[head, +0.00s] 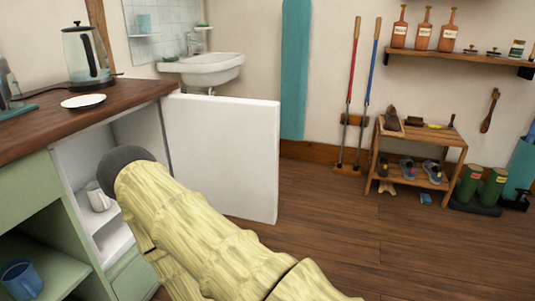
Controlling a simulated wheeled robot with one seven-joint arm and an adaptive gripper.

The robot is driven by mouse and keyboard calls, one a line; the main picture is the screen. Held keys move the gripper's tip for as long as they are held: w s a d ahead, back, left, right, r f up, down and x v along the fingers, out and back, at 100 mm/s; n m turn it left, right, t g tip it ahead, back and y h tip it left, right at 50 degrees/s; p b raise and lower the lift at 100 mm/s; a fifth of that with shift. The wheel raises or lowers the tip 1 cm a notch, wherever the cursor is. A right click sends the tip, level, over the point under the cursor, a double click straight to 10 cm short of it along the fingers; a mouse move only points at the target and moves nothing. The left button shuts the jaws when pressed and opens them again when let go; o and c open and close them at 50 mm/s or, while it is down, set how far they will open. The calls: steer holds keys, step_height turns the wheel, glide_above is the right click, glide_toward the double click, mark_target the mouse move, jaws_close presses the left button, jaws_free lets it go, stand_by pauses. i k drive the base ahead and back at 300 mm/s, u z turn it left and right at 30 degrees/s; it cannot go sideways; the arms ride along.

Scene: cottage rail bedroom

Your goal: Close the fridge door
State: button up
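The small white fridge (70,165) sits under the wooden counter at the left, and its inside shows. Its white door (222,155) stands wide open, swung out to the right from the hinge side near the counter's right end. A white mug (98,198) is inside on a shelf. My pale yellow, bark-textured arm reaches up from the bottom in front of the fridge opening and hides part of it and the door's lower left. A dark rounded part caps the arm's upper end. I cannot see my gripper or its fingers.
A glass kettle (87,55) and a white plate (83,101) stand on the counter. A blue mug (21,279) sits on a green shelf at lower left. A sink (210,70) is behind the door. Wooden floor (330,235) right of the door is clear up to a shoe rack (449,140).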

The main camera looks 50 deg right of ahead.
mark_target(225, 149)
steer(key=z, duration=2.4)
steer(key=i, duration=3.5)
steer(key=u, duration=3.6)
steer(key=i, duration=0.55)
steer(key=z, duration=0.05)
